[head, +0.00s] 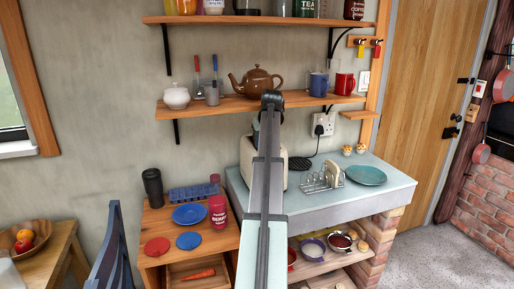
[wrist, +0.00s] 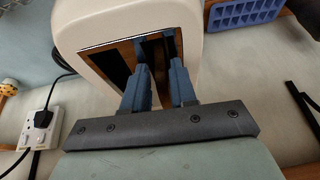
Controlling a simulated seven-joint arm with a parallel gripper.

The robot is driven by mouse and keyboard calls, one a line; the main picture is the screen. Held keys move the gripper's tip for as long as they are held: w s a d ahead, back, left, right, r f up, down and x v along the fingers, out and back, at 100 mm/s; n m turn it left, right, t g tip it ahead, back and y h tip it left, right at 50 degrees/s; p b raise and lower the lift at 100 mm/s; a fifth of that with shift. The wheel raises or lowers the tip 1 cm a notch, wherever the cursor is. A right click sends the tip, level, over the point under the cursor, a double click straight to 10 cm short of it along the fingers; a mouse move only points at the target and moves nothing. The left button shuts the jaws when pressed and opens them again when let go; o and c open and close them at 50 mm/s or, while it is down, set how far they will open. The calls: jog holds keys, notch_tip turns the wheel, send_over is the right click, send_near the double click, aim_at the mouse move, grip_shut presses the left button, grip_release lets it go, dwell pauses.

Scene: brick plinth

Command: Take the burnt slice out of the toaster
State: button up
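The cream toaster (head: 246,162) stands on the plinth top in the head view, mostly hidden behind my arm. In the wrist view the toaster (wrist: 85,38) shows its brown top with dark slots. My gripper (wrist: 160,66) points at this top, its two blue fingers apart, with their tips over or just inside the slot area on the right. The left slot (wrist: 112,66) looks dark and empty. I cannot make out the burnt slice for certain; the space between and beyond the fingertips is dark. In the head view my gripper is hidden behind the arm.
A toast rack (head: 322,180) with a slice and a teal plate (head: 366,175) stand right of the toaster. A socket with a plug (head: 321,126) is on the wall behind. A shelf (head: 225,106) with a teapot (head: 255,82) hangs above.

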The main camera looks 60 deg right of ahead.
jog(key=shift+f, duration=0.3)
